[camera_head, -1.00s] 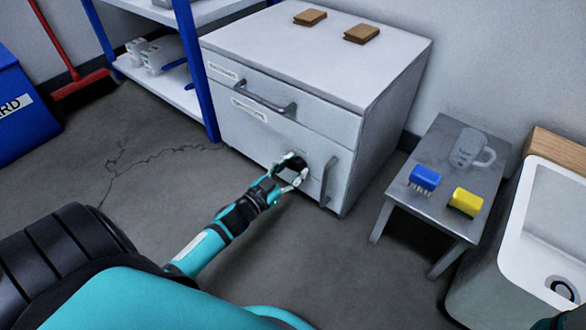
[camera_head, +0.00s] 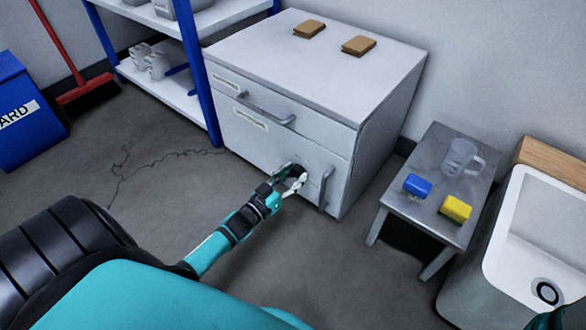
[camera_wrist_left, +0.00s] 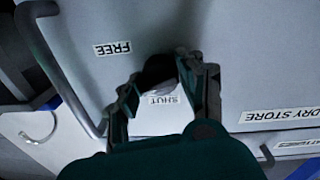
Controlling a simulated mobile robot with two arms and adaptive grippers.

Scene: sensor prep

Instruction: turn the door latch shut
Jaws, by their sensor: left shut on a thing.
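The grey cabinet's lower door (camera_head: 255,150) stands flush with the front and has a vertical bar handle (camera_head: 326,187) at its right. The door latch, a small dark knob (camera_wrist_left: 158,68), sits between my left gripper's fingers in the left wrist view. My left gripper (camera_head: 293,176) is shut on it, close against the door. The fingers hide much of the latch, so its exact angle is unclear. In the left wrist view, a FREE label (camera_wrist_left: 113,49) is left of the latch and a SHUT label (camera_wrist_left: 166,99) lies below it, between the fingers.
A drawer with a bar handle (camera_head: 265,108) is above the door. Two brown blocks (camera_head: 309,29) lie on the cabinet top. Blue shelving (camera_head: 195,70) stands left.

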